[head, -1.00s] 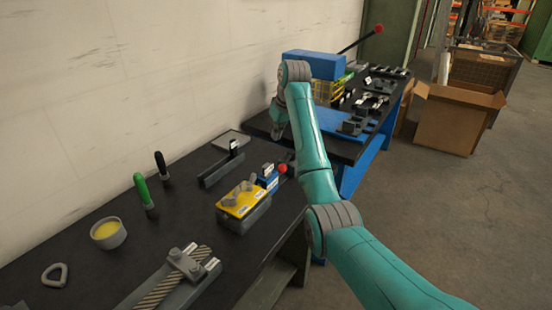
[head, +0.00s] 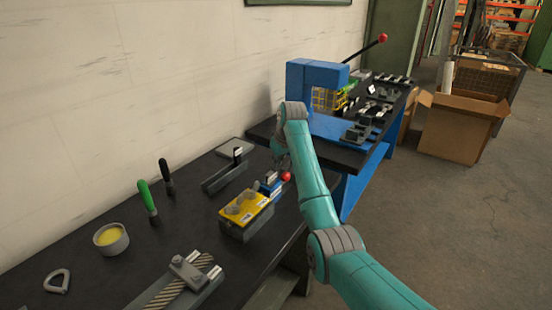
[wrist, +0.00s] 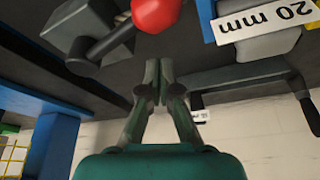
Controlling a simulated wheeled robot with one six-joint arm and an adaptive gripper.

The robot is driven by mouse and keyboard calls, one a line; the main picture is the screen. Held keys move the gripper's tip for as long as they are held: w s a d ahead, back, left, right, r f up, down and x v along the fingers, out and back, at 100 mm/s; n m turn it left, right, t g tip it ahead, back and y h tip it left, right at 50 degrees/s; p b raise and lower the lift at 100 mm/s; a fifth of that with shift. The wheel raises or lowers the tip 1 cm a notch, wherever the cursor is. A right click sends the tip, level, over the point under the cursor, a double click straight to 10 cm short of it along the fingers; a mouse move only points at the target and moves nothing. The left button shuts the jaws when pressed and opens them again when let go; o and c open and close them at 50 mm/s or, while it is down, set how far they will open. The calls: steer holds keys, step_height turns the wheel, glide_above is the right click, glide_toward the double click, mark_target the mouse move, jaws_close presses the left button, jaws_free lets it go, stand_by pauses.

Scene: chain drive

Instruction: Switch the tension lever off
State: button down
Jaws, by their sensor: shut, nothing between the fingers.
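The lever with a red ball knob (head: 286,176) stands beside a small blue block (head: 270,185) on the dark bench. In the wrist view its red knob (wrist: 155,12) is at the top edge, on a dark rod (wrist: 110,38) running down-left to a grey hub (wrist: 82,64). My gripper is shut and empty. Its fingertips (wrist: 159,70) show below the knob in the wrist picture, apart from it. In the head view the gripper (head: 281,160) is partly hidden by my arm, just above the knob. I cannot read an on or off mark.
A yellow-topped block (head: 246,207) sits just left of the lever. A 20 mm label (wrist: 264,20) is at the upper right of the wrist view. A blue press (head: 318,74) with its own red-knobbed lever (head: 382,38) stands behind. Black and green-handled tools (head: 147,200) are further left.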

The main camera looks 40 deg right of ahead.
steer(key=shift+s+a+f, duration=0.1)
steer(key=shift+s+f, duration=0.05)
steer(key=shift+s, duration=0.55)
steer(key=shift+s+f, duration=0.1)
steer(key=shift+s, duration=0.6)
